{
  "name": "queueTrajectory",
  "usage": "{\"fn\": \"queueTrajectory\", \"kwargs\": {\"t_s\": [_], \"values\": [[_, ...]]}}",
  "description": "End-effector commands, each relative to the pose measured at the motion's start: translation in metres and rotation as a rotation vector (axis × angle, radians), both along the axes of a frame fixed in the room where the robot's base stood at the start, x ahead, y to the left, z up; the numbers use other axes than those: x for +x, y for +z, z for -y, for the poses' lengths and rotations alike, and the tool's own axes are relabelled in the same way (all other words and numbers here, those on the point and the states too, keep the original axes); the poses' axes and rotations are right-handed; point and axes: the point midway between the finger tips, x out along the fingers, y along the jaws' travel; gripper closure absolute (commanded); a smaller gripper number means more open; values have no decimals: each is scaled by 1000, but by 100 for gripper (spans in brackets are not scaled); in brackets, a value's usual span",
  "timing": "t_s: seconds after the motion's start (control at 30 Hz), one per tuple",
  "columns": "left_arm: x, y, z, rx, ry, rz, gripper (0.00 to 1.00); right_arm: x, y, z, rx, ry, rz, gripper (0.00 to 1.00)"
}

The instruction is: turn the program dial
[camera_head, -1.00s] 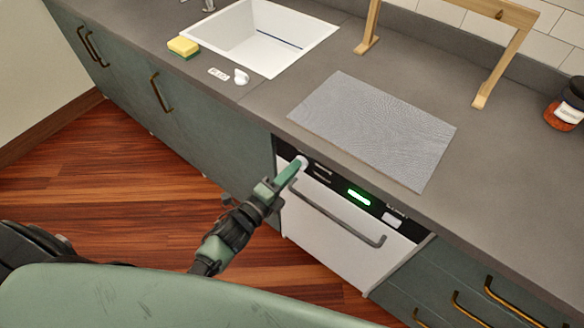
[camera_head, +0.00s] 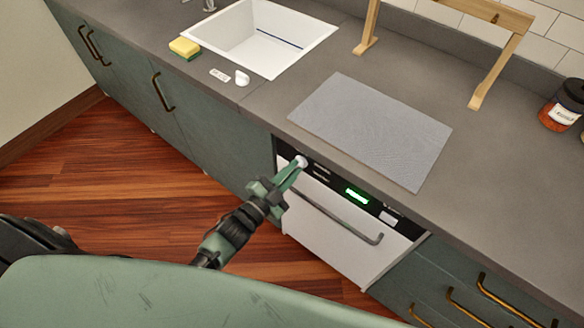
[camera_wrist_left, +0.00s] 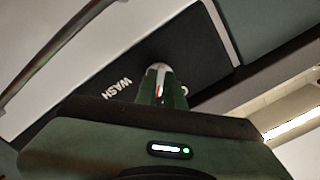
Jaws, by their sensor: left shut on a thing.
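The program dial (camera_head: 301,161) is a small whitish knob at the left end of the dishwasher's black control panel (camera_head: 325,178). In the left wrist view the dial (camera_wrist_left: 159,68) sticks out from the panel, near the word WASH. My left gripper (camera_head: 296,167) is shut on the dial, its green fingers on either side of it; they also show in the left wrist view (camera_wrist_left: 161,90). The fingers hide part of the dial. The panel has a lit green display (camera_head: 357,196). My right gripper is not in view.
The white dishwasher door (camera_head: 330,240) has a grey bar handle (camera_head: 340,218) just below the panel. The grey counter edge overhangs above. A grey mat (camera_head: 372,130), a yellow sponge (camera_head: 185,47), a sink (camera_head: 262,38) and a wooden stand (camera_head: 490,75) are on top.

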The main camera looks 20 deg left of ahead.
Motion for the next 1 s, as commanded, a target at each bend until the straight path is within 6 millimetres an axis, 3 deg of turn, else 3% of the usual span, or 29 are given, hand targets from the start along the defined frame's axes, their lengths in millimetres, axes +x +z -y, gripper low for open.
{"fn": "queueTrajectory", "kwargs": {"t_s": [0.6, 1.0], "values": [[-1, -2, 2, -518, 0, -192, 100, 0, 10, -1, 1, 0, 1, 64], [-2, -3, 2, -695, 0, -256, 100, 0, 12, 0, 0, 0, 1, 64]]}}
